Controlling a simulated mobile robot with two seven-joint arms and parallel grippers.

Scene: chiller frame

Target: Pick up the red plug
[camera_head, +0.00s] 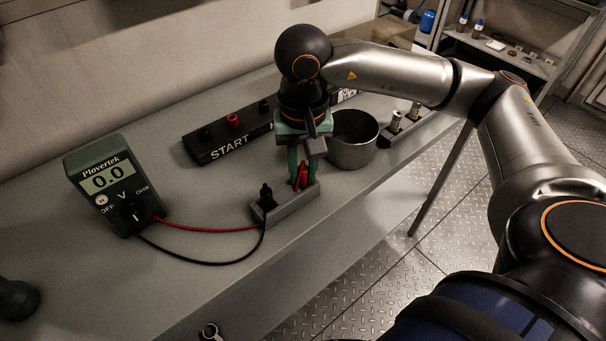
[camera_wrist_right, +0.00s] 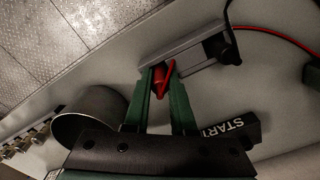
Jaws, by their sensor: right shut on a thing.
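The red plug (camera_head: 302,176) stands at the right end of a small grey holder (camera_head: 293,204) near the table's front edge. My right gripper (camera_head: 301,180) reaches down from above, its green fingers shut on the red plug. The wrist view shows the red plug (camera_wrist_right: 160,78) between the two fingertips (camera_wrist_right: 161,82), still at the holder (camera_wrist_right: 184,49). The black plug (camera_head: 266,195) stands at the holder's left end. Red and black leads run from the holder to a green multimeter (camera_head: 112,184) that reads 0.0. My left gripper is not in view.
A black block marked START (camera_head: 225,139) lies behind the holder, partly hidden by my right gripper. A metal cup (camera_head: 352,150) stands close to the right of the gripper. Small metal cylinders (camera_head: 396,121) stand farther right.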

